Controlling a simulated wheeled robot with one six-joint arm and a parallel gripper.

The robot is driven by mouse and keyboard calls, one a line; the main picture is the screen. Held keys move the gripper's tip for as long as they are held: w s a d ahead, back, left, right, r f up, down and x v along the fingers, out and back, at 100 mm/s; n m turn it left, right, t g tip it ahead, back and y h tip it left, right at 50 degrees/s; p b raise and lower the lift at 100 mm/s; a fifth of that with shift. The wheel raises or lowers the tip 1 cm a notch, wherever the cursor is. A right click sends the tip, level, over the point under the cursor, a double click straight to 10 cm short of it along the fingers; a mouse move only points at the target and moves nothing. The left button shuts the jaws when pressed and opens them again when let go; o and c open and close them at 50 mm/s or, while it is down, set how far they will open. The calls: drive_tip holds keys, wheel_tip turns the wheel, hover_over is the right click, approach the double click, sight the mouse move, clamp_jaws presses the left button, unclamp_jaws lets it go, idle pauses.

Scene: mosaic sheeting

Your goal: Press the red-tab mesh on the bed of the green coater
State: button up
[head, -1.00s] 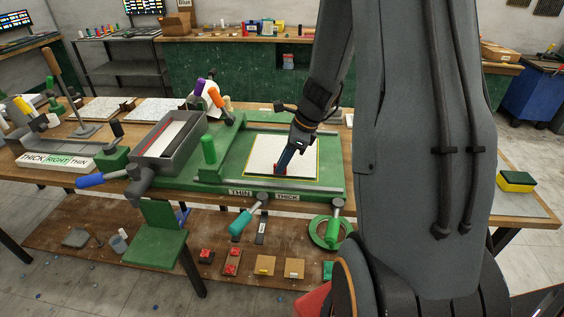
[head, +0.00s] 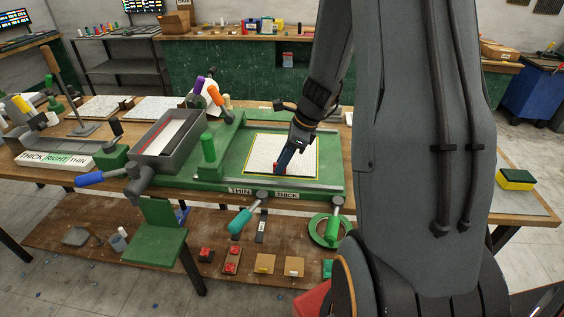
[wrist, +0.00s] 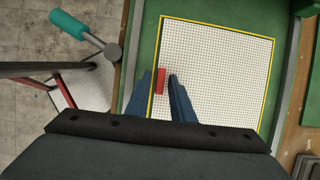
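The mesh (head: 290,150) is a white gridded sheet lying on the bed of the green coater (head: 230,170). It also shows in the wrist view (wrist: 220,65), with a yellow outline around it. Its red tab (wrist: 161,80) stands at the sheet's left edge in that view. My gripper (head: 279,166) is low over the near part of the mesh. In the wrist view its blue fingers (wrist: 167,78) lie close on either side of the red tab and appear shut on it. The fingers hide part of the sheet's near left side.
A grey trough (head: 168,140) and a green upright handle (head: 208,147) stand left of the bed. Teal (head: 240,220) and green levers (head: 334,225) jut from the front edge, near THIN and THICK labels. A sponge (head: 516,178) lies at the right.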

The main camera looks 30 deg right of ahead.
drive_tip(key=shift+o, duration=0.6)
drive_tip(key=shift+d+r, duration=0.1)
drive_tip(key=shift+r, duration=0.15)
drive_tip(key=b+v, duration=0.1)
drive_tip(key=v, duration=0.6)
drive_tip(key=shift+r, duration=0.2)
drive_tip(key=s+a+f+n+h+b, duration=0.2)
drive_tip(key=s+a+n, duration=0.4)
drive_tip(key=n, duration=0.6)
drive_tip(key=s+a+f+n+g+h+b, duration=0.1)
drive_tip(key=s+a+f+n+b, duration=0.2)
drive_tip(key=n, duration=0.9)
drive_tip(key=s+a+f, duration=0.1)
drive_tip(key=s+a, duration=0.2)
drive_tip(key=a, duration=0.2)
drive_tip(key=shift+a+n+h, duration=0.35)
drive_tip(key=shift+n+h, duration=0.05)
